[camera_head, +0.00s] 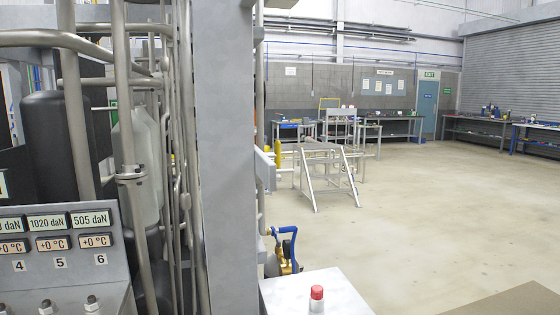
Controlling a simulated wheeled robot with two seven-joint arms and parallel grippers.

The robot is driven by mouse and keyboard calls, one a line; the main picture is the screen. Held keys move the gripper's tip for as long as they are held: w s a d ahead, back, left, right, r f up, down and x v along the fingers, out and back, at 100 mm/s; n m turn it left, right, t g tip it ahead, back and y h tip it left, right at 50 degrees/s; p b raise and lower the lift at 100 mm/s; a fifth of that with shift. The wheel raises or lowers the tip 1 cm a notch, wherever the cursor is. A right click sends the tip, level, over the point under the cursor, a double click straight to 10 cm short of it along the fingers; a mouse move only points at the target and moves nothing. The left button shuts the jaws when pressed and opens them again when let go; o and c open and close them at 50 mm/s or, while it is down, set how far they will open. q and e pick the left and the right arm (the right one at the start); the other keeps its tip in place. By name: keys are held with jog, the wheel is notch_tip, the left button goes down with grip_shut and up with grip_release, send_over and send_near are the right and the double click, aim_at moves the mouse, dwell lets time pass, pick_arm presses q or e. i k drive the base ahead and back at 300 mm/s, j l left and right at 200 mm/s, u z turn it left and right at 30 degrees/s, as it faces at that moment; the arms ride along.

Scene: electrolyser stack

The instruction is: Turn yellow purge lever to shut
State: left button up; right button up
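I cannot pick out a yellow purge lever for certain in the head view. A small upright yellow piece (278,154) shows just right of the grey column, too small to tell what it is. Lower down, a blue handle (287,231) sits above a brass-coloured body (287,262), partly hidden behind the column and a pale box top. Neither of my grippers is in view.
A wide grey column (228,170) blocks the middle left. Left of it are steel pipes (130,175), dark and grey cylinders and a readout panel (60,240). A red-capped post (317,293) stands on a pale box (335,287). Open floor (430,220) lies right.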

aim_at(278, 142)
jog(key=i+l+z, duration=0.15)
jog(key=l, duration=0.25)
jog(key=l+z, duration=0.15)
jog(key=l, duration=0.2)
jog(key=i+l+z, duration=0.1)
jog(key=l, duration=0.25)
jog(key=i+l+z, duration=0.15)
jog(key=i+l, duration=0.1)
jog(key=l, duration=0.1)
